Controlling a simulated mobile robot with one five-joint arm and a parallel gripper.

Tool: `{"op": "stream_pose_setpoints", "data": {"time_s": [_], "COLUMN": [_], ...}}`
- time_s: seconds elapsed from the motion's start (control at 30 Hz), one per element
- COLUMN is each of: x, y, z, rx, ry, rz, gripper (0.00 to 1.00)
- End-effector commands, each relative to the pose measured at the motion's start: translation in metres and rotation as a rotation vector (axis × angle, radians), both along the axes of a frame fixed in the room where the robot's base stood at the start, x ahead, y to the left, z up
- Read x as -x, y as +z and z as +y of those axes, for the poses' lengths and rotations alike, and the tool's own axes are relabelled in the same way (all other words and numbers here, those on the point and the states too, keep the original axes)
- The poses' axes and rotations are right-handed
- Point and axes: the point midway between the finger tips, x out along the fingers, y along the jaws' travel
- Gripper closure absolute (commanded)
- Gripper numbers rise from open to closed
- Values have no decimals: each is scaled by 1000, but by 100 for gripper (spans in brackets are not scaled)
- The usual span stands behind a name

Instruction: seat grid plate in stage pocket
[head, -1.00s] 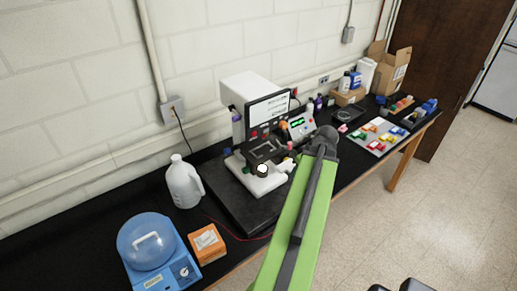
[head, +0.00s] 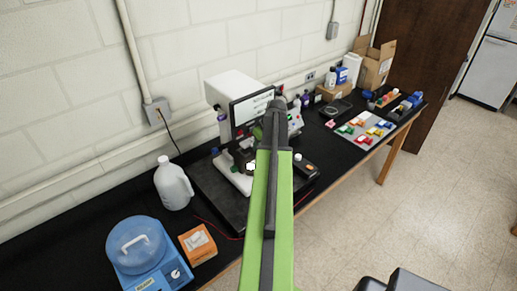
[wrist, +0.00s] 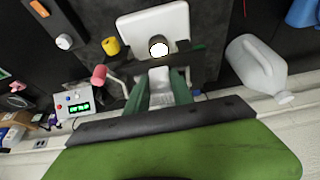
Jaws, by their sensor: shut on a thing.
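The microscope-like instrument (head: 228,90), with a white body and a dark screen, stands on a black slab on the bench. Its white base (wrist: 150,22) and a bright round light (wrist: 159,49) show in the wrist view. My gripper (wrist: 160,74) is over the stage area, its green fingers pointing at the light. A dark flat piece (wrist: 185,58) lies across the fingertips. I cannot tell where the held grid plate ends and the stage begins. The pocket is not clearly visible. In the head view my arm hides part of the stage.
A white jug (head: 173,184) stands left of the instrument, with an orange box (head: 197,243) and a blue-domed device (head: 141,246) nearer. A control box with a green display (wrist: 75,104) stands beside the stage. A tray of coloured blocks (head: 364,128) lies farther right.

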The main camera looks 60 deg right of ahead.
Motion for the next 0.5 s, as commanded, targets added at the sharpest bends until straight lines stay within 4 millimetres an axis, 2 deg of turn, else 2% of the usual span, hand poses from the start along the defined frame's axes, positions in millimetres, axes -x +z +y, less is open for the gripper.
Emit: {"op": "stream_pose_setpoints", "data": {"time_s": [0.03,0.07,0.3,0.5], "x": [-3,-2,-1,-1], "y": [-13,-18,-14,-21], "z": [-2,-1,-1,-1], "rx": [0,-1,0,0], "ry": [0,-1,-1,-1], "rz": [0,1,0,0], "gripper": [100,100,100,100]}}
